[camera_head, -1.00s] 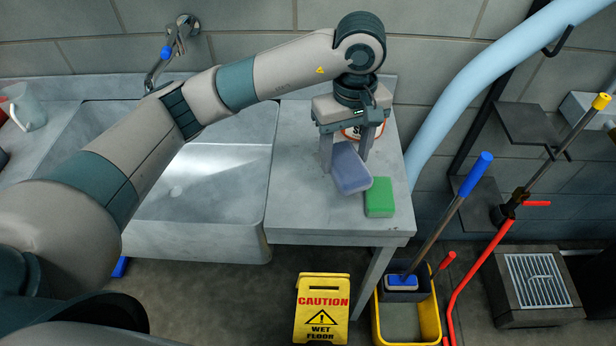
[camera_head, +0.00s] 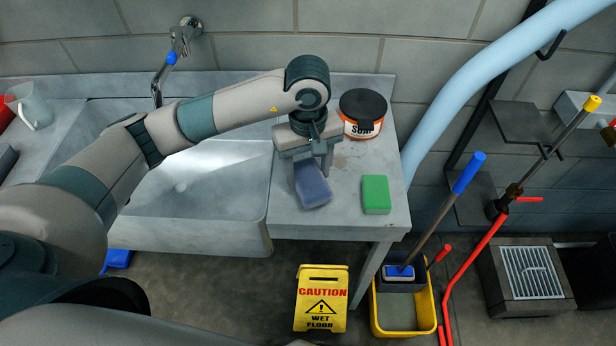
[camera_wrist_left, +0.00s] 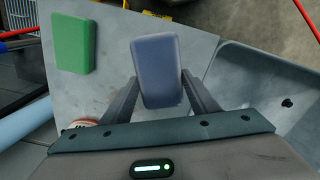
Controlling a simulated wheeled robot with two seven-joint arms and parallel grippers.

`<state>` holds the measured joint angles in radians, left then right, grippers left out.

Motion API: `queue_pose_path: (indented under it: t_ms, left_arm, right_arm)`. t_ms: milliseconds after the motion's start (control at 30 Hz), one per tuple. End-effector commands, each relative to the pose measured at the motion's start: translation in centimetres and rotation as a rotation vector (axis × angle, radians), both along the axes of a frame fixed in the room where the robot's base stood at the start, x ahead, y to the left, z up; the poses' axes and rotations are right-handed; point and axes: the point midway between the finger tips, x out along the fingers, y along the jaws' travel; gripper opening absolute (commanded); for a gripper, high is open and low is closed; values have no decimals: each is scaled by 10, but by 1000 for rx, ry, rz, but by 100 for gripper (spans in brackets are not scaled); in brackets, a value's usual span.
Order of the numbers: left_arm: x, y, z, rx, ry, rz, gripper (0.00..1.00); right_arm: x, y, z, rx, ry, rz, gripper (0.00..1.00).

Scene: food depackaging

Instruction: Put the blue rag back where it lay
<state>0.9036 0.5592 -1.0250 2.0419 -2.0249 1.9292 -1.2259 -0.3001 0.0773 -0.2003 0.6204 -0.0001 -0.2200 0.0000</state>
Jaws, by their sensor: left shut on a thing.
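The blue rag (camera_head: 311,188) looks like a small rounded blue-grey block. My left gripper (camera_head: 309,172) is shut on it over the right part of the metal counter (camera_head: 341,222), near the sink's right edge. In the left wrist view the blue rag (camera_wrist_left: 158,70) sits between the two fingers of my left gripper (camera_wrist_left: 161,92). I cannot tell whether the rag touches the counter. My right gripper is not in view.
A green sponge (camera_head: 376,194) lies on the counter to the right of the rag. A soap tub (camera_head: 363,114) with a dark lid stands behind. The sink basin (camera_head: 200,205) is to the left. A yellow caution sign (camera_head: 321,300) and mop bucket (camera_head: 427,318) stand below.

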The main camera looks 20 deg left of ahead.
Motion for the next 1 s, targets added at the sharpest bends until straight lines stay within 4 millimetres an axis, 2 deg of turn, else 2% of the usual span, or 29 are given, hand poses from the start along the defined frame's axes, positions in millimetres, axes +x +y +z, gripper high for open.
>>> queue_pose_path:
  t_ms: [133, 300, 667, 700, 767, 1000]
  left_arm:
    - [-1, 0, -14, 0, 4, 2, 36]
    - [-1, 0, -30, 0, 1, 0, 36]
    - [0, 0, -34, 1, -1, 0, 36]
    - [0, 0, -33, 1, -1, 0, 61]
    - [0, 0, -33, 1, -1, 0, 73]
    - [0, 0, -33, 1, -1, 0, 73]
  right_arm:
    - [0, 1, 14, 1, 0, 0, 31]
    - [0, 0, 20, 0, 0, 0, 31]
    - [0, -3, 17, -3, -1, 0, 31]
    - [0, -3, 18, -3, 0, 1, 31]
    - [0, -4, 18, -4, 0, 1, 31]
    - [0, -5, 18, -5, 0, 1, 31]
